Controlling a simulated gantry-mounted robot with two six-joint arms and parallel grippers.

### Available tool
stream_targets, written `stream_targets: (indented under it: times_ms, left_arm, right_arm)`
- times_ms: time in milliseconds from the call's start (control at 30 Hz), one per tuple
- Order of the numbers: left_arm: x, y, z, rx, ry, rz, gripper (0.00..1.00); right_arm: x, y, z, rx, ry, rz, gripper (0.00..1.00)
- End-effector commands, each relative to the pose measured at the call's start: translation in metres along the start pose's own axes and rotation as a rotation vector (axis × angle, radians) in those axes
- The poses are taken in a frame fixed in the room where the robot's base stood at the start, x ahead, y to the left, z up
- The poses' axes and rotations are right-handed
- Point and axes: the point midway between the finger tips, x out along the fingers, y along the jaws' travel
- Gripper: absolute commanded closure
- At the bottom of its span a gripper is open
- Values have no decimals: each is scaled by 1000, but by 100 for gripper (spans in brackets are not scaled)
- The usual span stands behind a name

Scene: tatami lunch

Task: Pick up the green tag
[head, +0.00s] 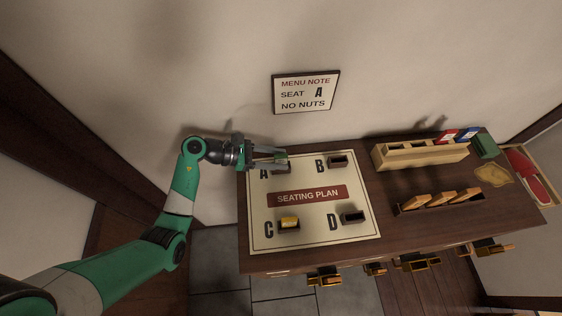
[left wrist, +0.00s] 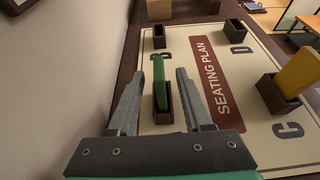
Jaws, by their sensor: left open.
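The green tag (left wrist: 159,82) stands upright in a dark holder (left wrist: 162,115) on the seating plan board (head: 258,225), in the left wrist view. In the head view this spot is at seat A, and my gripper hides the tag. My left gripper (head: 280,157) is open over seat A. In the left wrist view its two fingers (left wrist: 160,76) are on either side of the tag, with visible gaps, and nothing is held. My right gripper is not in view.
A yellow tag (head: 289,222) stands in the holder at C. The holders at B (head: 338,160) and D (head: 354,216) look empty. A pale wooden rack (head: 421,157), a slotted tray of wooden pieces (head: 440,203) and a green box (head: 486,146) are to the right. The wall is close behind.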

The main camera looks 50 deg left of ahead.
Motion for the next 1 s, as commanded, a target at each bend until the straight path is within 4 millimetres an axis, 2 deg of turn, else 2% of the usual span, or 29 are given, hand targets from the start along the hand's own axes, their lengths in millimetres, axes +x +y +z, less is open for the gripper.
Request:
stream_targets:
  times_ms: [100,300,367,600,1000]
  left_arm:
    - [12,0,0,1,0,0,50]
    - [13,0,0,1,0,2,50]
    - [12,0,0,1,0,2,59]
    - [12,0,0,0,0,1,100]
    - [12,0,0,1,0,1,100]
  right_arm:
    - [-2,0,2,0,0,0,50]
    - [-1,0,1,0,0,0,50]
    - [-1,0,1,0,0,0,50]
    - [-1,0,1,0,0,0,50]
    - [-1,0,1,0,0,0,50]
